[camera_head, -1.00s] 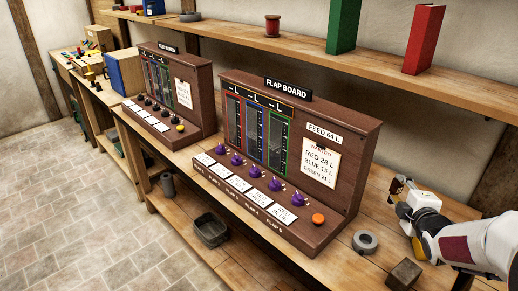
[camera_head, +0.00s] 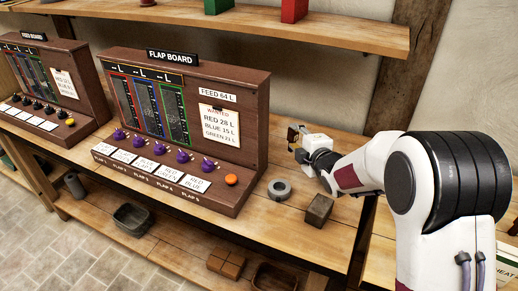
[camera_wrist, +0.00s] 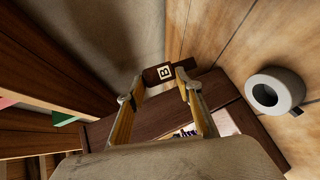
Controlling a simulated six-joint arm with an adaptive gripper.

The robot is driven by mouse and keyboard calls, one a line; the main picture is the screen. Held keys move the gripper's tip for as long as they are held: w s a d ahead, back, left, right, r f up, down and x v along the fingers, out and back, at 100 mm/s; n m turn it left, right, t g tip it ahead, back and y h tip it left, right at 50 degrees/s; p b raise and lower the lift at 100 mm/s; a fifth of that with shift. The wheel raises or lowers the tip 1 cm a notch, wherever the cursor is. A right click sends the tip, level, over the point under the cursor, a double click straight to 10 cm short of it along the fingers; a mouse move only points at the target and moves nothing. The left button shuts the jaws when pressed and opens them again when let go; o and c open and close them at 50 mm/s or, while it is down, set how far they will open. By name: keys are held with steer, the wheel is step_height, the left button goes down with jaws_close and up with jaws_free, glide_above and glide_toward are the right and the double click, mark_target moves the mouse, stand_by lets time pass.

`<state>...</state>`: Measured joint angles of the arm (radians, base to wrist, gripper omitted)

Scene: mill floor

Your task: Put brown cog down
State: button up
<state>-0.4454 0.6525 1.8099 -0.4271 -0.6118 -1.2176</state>
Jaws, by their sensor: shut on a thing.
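The brown cog (camera_wrist: 160,73) shows in the wrist view as a small dark brown piece with a white tag marked B. My gripper (camera_wrist: 154,84) is shut on it, one yellowish finger at each side. In the head view the brown cog (camera_head: 292,134) is a small dark shape at the tip of my gripper (camera_head: 297,144), beside the right end of the flap board and above the bench. Its teeth and underside cannot be made out.
The flap board (camera_head: 185,130) stands left of my gripper. A grey ring (camera_head: 280,189) and a brown block (camera_head: 319,210) lie on the bench (camera_head: 345,185) in front. A shelf (camera_head: 250,33) runs above along the wall. Some bench surface right of the board is bare.

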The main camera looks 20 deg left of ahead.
step_height(320, 180, down, 6)
stand_by(0.5)
steer(key=shift+f, duration=0.15)
steer(key=shift+f, duration=1.8)
steer(key=shift+f, duration=0.15)
steer(key=shift+c, duration=0.2)
steer(key=o, duration=1)
steer(key=shift+s+d+r, duration=0.15)
steer(key=shift+r, duration=0.1)
steer(key=shift+v, duration=5.75)
